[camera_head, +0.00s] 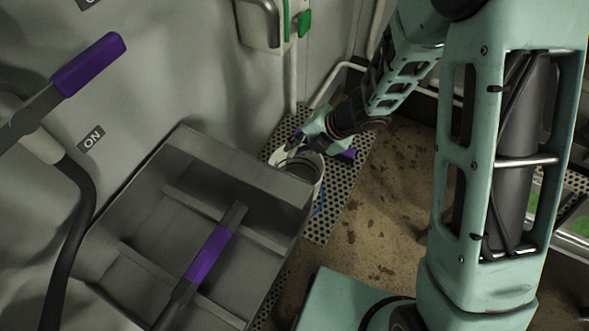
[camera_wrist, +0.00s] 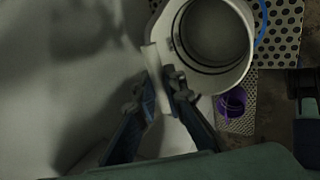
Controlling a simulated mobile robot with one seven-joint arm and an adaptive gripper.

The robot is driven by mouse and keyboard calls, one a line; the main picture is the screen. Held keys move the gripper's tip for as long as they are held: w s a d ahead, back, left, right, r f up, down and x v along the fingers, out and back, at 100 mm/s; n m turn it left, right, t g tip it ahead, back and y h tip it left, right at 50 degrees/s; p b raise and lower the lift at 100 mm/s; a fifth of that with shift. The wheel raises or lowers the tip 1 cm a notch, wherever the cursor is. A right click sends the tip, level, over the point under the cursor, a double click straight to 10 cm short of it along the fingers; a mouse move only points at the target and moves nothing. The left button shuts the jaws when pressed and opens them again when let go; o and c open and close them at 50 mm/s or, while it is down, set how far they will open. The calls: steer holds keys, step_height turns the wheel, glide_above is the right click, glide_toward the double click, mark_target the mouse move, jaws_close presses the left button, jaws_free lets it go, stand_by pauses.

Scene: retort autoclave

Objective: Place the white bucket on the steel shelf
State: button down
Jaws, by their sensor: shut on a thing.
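The white bucket (camera_head: 317,172) is partly hidden behind the grey box corner in the head view. In the wrist view the bucket (camera_wrist: 212,35) shows from above, open and apparently empty. My gripper (camera_head: 297,147) reaches down to its rim; in the wrist view the fingers (camera_wrist: 166,84) are closed on a pale part at the bucket's near-left side. A perforated metal surface (camera_head: 334,190), which looks like the steel shelf, lies below and around the bucket. It also shows in the wrist view (camera_wrist: 284,40). I cannot tell whether the bucket touches it.
A grey open box with ribs (camera_head: 150,215) stands close left of the bucket, with a purple-gripped lever (camera_head: 208,255) over it. A pale wall (camera_head: 190,70) rises behind. A round purple object (camera_wrist: 232,102) is near the bucket. Stained brown floor (camera_head: 390,215) lies to the right.

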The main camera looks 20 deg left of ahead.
step_height(320, 180, down, 6)
steer(key=shift+r+b, duration=0.25)
steer(key=shift+b, duration=0.45)
steer(key=c, duration=2)
jaws_free()
steer(key=p+v, duration=0.3)
steer(key=v, duration=0.9)
